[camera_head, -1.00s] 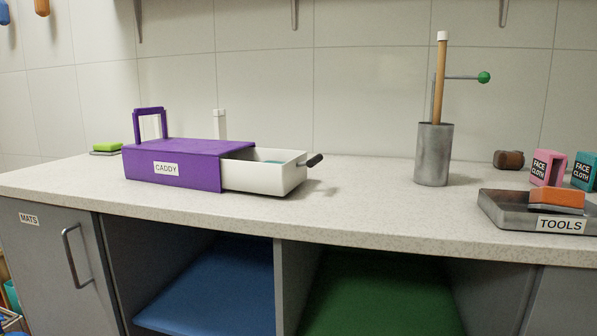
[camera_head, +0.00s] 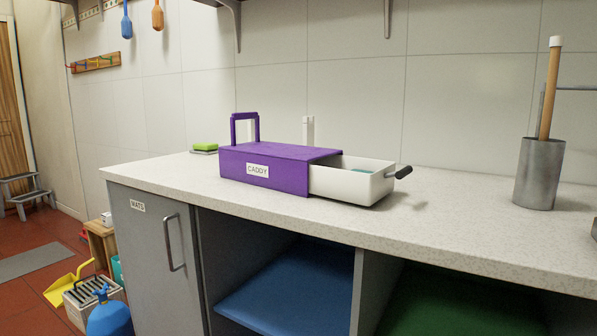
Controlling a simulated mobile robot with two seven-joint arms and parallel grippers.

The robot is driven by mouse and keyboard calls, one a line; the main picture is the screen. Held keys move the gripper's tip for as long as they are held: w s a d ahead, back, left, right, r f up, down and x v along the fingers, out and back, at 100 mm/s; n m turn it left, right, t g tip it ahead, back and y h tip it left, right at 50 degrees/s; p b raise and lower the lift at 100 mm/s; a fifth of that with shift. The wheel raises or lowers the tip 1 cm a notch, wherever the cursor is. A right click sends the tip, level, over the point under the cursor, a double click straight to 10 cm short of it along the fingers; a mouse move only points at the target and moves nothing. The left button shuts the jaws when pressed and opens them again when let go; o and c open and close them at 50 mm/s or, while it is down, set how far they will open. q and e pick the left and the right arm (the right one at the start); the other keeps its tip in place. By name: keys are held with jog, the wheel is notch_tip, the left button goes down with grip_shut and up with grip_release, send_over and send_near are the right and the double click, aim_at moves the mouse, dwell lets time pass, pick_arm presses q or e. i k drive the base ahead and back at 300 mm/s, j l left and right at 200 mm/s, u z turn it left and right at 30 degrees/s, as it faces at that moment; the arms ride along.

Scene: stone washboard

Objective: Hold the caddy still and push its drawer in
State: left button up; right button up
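The purple caddy (camera_head: 275,168) stands on the speckled counter, with a white CADDY label on its front side and a purple handle frame at its left end. Its white drawer (camera_head: 352,183) is pulled out to the right, with a dark grip (camera_head: 404,171) on its outer end. Something teal shows inside the drawer. Neither of my grippers is in view.
The grey metal cylinder (camera_head: 540,172) with a wooden-handled tool stands at the right on the counter (camera_head: 450,215). A green sponge (camera_head: 205,147) lies at the back left. The counter is clear between drawer and cylinder. A shelf bracket hangs above.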

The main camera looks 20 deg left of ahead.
aim_at(330, 177)
jog(key=i+j+z, duration=0.1)
jog(key=j, duration=0.25)
jog(key=i+j+z, duration=0.1)
jog(key=j, duration=0.3)
jog(key=i+j+z, duration=0.1)
jog(key=j, duration=0.3)
jog(key=i+l, duration=0.05)
jog(key=i, duration=0.05)
